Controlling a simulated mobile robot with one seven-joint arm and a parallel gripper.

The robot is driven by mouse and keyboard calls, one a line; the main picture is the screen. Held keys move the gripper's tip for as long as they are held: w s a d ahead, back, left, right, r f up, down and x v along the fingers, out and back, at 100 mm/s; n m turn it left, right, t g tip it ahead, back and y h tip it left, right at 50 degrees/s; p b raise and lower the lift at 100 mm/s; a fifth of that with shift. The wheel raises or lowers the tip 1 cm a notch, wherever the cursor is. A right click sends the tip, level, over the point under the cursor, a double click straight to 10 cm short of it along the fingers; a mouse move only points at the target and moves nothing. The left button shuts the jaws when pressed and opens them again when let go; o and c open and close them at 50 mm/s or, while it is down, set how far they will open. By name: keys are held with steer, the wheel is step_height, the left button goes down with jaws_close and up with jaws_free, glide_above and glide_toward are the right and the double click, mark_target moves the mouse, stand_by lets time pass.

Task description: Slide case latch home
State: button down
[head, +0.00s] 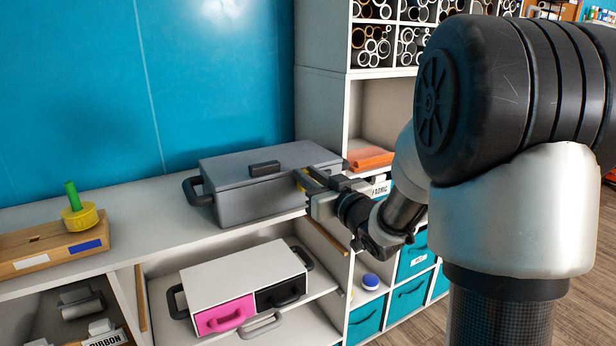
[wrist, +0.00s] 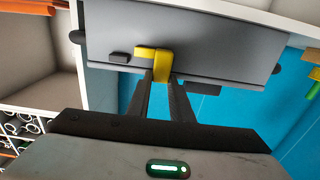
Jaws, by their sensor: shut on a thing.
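The grey case (head: 255,205) stands closed on the white shelf top, with a dark handle on its lid and one at its left end. A yellow latch (wrist: 150,53) sits on the case front (wrist: 215,50) in the wrist view; only a sliver of it (head: 300,180) shows in the head view. My gripper (head: 312,192) is at the right part of the case front. In the wrist view, my gripper's fingers (wrist: 161,76) are shut on the lower leg of the latch.
A wooden block (head: 35,252) with a yellow and green piece stands left on the shelf top. Below is a white case (head: 225,280) with pink and black drawers. An orange item (head: 370,158) lies in the right shelf unit. The shelf top between block and case is clear.

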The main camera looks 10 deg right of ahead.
mark_target(315, 166)
steer(key=shift+w+d, duration=0.3)
steer(key=shift+d, duration=0.65)
steer(key=shift+w+d, duration=0.3)
steer(key=shift+d, duration=0.65)
steer(key=c, duration=1.6)
jaws_free()
steer(key=shift+o, duration=0.2)
steer(key=b+v, duration=0.1)
steer(key=v, duration=1.6)
steer(key=shift+s+b, duration=0.25)
steer(key=shift+b, duration=0.05)
